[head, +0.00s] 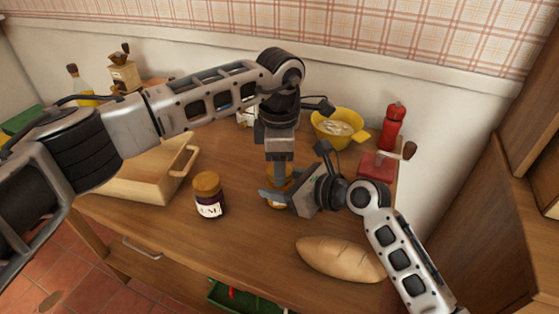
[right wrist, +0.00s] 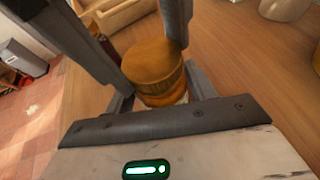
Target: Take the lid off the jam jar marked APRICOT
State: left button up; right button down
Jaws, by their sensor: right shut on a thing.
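A jam jar with an orange-brown lid stands between the fingers of my right gripper (head: 276,195). In the head view its amber body (head: 280,202) is mostly hidden by the grippers; its label cannot be read. In the right wrist view its lid (right wrist: 152,62) shows between the fingers, with the top bare. My right gripper is shut on this jar. My left gripper (head: 280,160) points down close above the jar; its finger gap cannot be made out. A second, dark jar (head: 209,196) with a brown lid stands to the left, its label ending in what looks like "UM".
A loaf (head: 340,259) lies at the front right. A yellow bowl (head: 338,136), a red mill (head: 393,127) and a red box (head: 378,165) stand at the back right. A wooden tray (head: 125,186) is at left. Bare tabletop lies between the dark jar and the loaf.

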pick_arm(q)
jog(key=shift+c, duration=0.2)
jog(key=n, duration=0.7)
jog(key=shift+r, duration=0.1)
jog(key=n, duration=0.5)
jog(key=shift+n, duration=0.4)
jog(key=shift+r, duration=0.2)
jog(key=shift+r, duration=0.9)
jog(key=shift+r, duration=0.1)
jog(key=shift+r, duration=1.95)
pick_arm(e)
jog(key=shift+c, duration=2.1)
grip_release()
